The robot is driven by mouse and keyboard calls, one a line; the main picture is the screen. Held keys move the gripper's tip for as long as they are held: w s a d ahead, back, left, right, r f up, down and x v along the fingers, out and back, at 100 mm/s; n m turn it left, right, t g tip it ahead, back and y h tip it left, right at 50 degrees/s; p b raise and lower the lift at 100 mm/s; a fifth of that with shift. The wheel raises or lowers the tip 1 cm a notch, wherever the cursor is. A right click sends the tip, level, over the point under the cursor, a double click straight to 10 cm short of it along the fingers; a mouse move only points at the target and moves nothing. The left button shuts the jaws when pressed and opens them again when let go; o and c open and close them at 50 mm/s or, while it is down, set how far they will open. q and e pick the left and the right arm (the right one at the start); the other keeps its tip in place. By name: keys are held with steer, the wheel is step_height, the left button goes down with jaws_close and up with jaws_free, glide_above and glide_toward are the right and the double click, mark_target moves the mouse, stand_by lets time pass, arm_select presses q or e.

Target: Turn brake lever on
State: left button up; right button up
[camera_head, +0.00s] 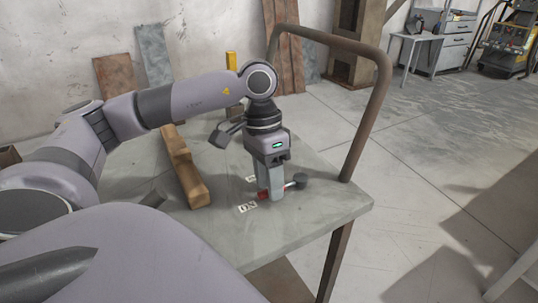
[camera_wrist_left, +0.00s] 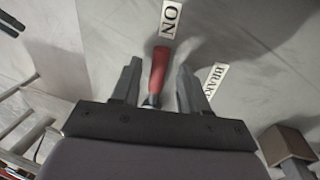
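The brake lever's red handle (camera_wrist_left: 158,68) lies between the two fingers of my left gripper (camera_wrist_left: 156,88) in the left wrist view, with a gap visible on both sides. Its tip points toward the white "ON" label (camera_wrist_left: 171,18). A partly covered "BRAKE" label (camera_wrist_left: 214,82) lies beyond the right finger. In the head view, my left gripper (camera_head: 270,196) points down close over the table, and a bit of the red handle (camera_head: 262,195) shows beside the fingers. The "ON" label (camera_head: 247,208) lies just left of it. My right gripper is not in view.
The grey table (camera_head: 290,228) has a bent brown rail (camera_head: 372,115) along its right side. A wooden block (camera_head: 188,172) lies to the left. Open floor extends at right.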

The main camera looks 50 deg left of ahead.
arm_select(q)
steer(key=shift+r, duration=0.1)
step_height(320, 180, up, 7)
steer(key=a+p, duration=0.1)
steer(key=shift+w+a+p, duration=0.15)
steer(key=shift+p, duration=0.15)
stand_by(0.5)
